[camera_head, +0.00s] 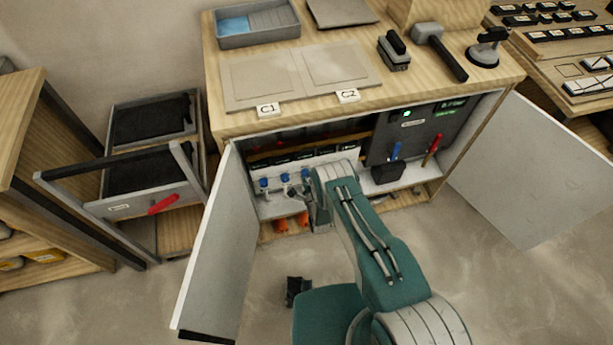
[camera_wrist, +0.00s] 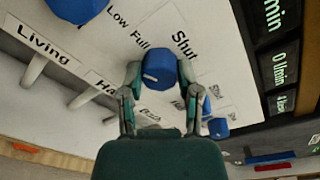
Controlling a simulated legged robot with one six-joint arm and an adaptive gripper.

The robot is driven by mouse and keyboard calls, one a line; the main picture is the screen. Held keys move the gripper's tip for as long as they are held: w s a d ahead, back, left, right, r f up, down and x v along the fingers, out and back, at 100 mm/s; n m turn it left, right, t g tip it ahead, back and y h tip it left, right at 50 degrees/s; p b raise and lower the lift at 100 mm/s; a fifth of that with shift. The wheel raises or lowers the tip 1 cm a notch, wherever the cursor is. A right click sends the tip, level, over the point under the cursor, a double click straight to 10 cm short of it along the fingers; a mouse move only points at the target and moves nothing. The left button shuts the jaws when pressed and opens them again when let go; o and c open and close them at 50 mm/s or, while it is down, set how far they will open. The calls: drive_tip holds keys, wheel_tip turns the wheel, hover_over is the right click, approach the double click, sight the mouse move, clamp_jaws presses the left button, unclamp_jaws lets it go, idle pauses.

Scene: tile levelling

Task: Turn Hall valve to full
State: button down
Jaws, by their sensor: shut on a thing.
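The Hall valve is a blue knob (camera_wrist: 160,70) on a white panel, above a partly covered label starting "Ha". My gripper (camera_wrist: 160,82) is shut on this knob, one finger on each side. A short white mark shows on the knob's lower left side in the wrist view. "Full" (camera_wrist: 138,38) is printed at its upper left and "Shut" (camera_wrist: 183,42) at its upper right. The knob's exact setting cannot be told.
Another blue knob (camera_wrist: 78,8) sits by the "Living" label (camera_wrist: 45,45); more blue knobs (camera_wrist: 218,127) lie beyond my gripper. The cabinet's left door (camera_head: 215,245) and right door (camera_head: 540,170) stand open. A dark panel (camera_head: 415,130) with a green light is right of the valves.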

drive_tip(key=shift+s+d+f+m, duration=0.1)
drive_tip(key=shift+s+f+m, duration=0.1)
drive_tip(key=shift+m, duration=0.8)
drive_tip(key=shift+s+f+m, duration=0.1)
drive_tip(key=shift+f+m, duration=0.1)
drive_tip(key=shift+m, duration=0.8)
drive_tip(key=shift+c, duration=1.8)
unclamp_jaws()
drive_tip(key=shift+o, duration=0.3)
drive_tip(key=shift+w+r, duration=0.1)
drive_tip(key=shift+w, duration=0.05)
drive_tip(key=shift+r, duration=0.1)
drive_tip(key=v, duration=1.1)
drive_tip(key=shift+s, duration=0.4)
